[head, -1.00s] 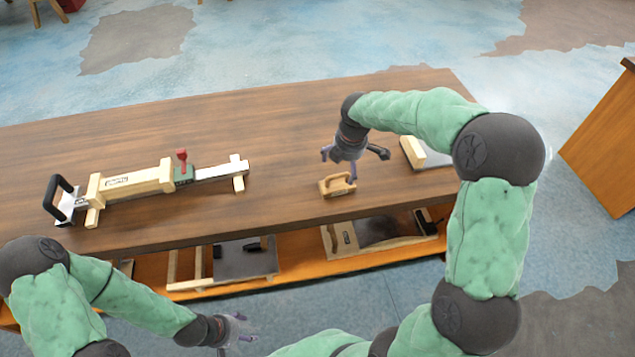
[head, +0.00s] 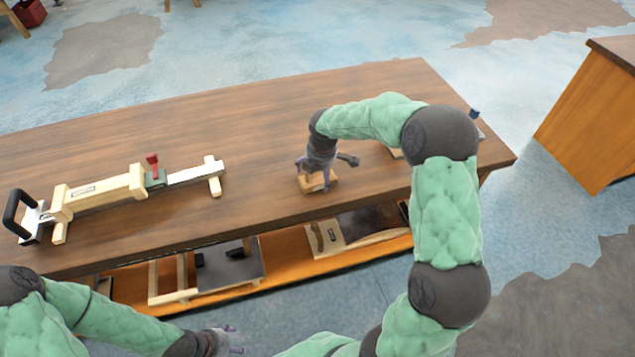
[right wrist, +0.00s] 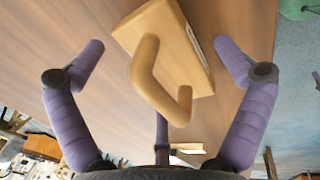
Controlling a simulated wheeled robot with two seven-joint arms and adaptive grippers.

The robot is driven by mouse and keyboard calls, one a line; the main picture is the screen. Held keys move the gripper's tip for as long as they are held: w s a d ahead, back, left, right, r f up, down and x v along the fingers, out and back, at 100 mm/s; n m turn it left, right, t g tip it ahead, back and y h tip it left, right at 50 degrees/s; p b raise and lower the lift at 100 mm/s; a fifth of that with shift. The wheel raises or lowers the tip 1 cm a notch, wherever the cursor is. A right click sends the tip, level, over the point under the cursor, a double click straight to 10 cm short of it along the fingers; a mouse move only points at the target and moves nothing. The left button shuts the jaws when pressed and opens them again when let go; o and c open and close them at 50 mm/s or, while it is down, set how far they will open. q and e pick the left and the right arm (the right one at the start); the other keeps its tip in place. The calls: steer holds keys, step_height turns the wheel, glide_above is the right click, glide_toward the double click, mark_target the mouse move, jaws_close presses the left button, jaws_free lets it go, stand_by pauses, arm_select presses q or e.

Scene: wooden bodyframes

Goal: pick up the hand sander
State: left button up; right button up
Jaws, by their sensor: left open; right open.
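The hand sander (head: 318,183) is a small light wooden block with a loop handle, lying on the brown workbench (head: 262,125) near its front edge. In the right wrist view the sander's block (right wrist: 178,52) and its curved handle (right wrist: 146,77) lie between my spread fingers. My right gripper (head: 318,172) is open just above the sander and partly hides it in the head view. In the right wrist view its purple fingers (right wrist: 160,75) stand on both sides of the handle, apart from it. My left gripper (head: 236,343) is open and empty, low in front of the bench.
A long wooden clamp-like tool (head: 110,190) with a red knob and black handle lies on the bench's left. Another piece (head: 396,153) sits behind my right arm. The lower shelf (head: 285,268) holds wooden frames. The bench's middle and back are clear.

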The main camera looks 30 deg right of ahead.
steer(key=shift+f, duration=0.15)
steer(key=c, duration=1.2)
steer(key=shift+r+p, duration=0.35)
steer(key=shift+r, duration=0.25)
step_height(320, 180, up, 2)
steer(key=shift+r+p, duration=0.15)
steer(key=shift+p, duration=0.25)
steer(key=s+a+r+p, duration=0.5)
steer(key=s+a+r, duration=0.4)
steer(key=s, duration=0.1)
steer(key=shift+a+r, duration=0.25)
steer(key=shift+a, duration=0.15)
